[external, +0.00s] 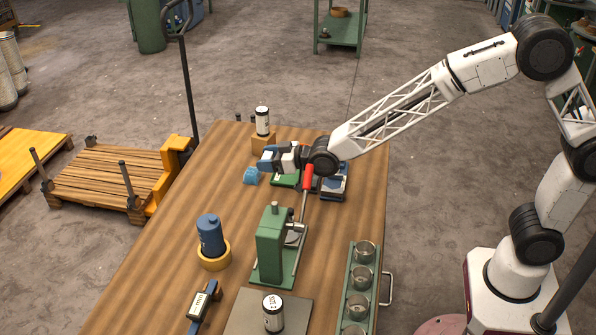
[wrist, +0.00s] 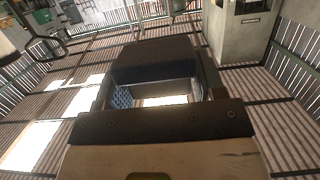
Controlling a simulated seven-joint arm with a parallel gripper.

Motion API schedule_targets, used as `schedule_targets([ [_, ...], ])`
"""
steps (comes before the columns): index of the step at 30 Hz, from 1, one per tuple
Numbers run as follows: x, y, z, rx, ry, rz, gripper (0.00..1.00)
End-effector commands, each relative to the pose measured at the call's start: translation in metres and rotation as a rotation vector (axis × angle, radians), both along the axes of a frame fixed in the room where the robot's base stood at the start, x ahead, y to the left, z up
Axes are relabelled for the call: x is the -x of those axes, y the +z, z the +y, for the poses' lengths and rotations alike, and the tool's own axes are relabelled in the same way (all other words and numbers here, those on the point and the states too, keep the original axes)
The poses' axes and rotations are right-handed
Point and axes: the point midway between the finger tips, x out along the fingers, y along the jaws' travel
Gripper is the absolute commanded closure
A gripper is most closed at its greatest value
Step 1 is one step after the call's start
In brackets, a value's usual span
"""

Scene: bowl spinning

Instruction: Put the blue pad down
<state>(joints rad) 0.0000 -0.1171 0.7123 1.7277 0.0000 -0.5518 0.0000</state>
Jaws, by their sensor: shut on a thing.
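My gripper (external: 272,159) is stretched out level to the left over the far part of the wooden table. It is shut on a dark blue block, which I take to be the blue pad (external: 266,161). In the wrist view the pad (wrist: 155,67) sits between the two fingers of my gripper (wrist: 158,92), with a dark top and a blue-grey near face. A light blue rounded piece (external: 251,176) is on the table just below the gripper in the external view. I cannot tell how high the held pad is above the table.
A white canister (external: 262,121) on a wooden block (external: 264,145) is close behind the gripper. Green and blue items (external: 334,184) lie beneath the wrist. A green press (external: 271,245) with a red-handled lever stands nearer.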

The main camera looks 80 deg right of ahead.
Motion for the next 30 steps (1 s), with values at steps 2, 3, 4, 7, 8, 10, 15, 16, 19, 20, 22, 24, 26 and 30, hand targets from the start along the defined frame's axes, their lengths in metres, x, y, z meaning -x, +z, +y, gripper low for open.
schedule_targets([
  [2,0.000,0.000,0.000,0.000,0.000,0.000,0.59],
  [3,0.000,0.000,0.000,0.000,0.000,0.000,0.59],
  [4,0.000,0.000,0.000,0.000,0.000,0.000,0.59],
  [7,0.000,0.000,-0.001,0.000,0.000,0.000,0.59],
  [8,0.000,0.000,-0.002,0.000,-0.001,0.000,0.59],
  [10,0.001,0.000,-0.004,-0.001,-0.002,0.000,0.59],
  [15,0.008,-0.002,-0.020,0.002,-0.008,0.000,0.59],
  [16,0.009,-0.003,-0.024,0.001,-0.010,0.000,0.59],
  [19,0.017,-0.006,-0.040,0.001,-0.015,0.000,0.59],
  [20,0.019,-0.007,-0.046,0.001,-0.018,0.001,0.59],
  [22,0.026,-0.008,-0.060,0.000,-0.022,0.000,0.59],
  [24,0.034,-0.011,-0.075,0.000,-0.026,0.000,0.59],
  [26,0.042,-0.013,-0.088,0.001,-0.029,0.001,0.59],
  [30,0.060,-0.018,-0.117,0.000,-0.035,0.000,0.59],
])
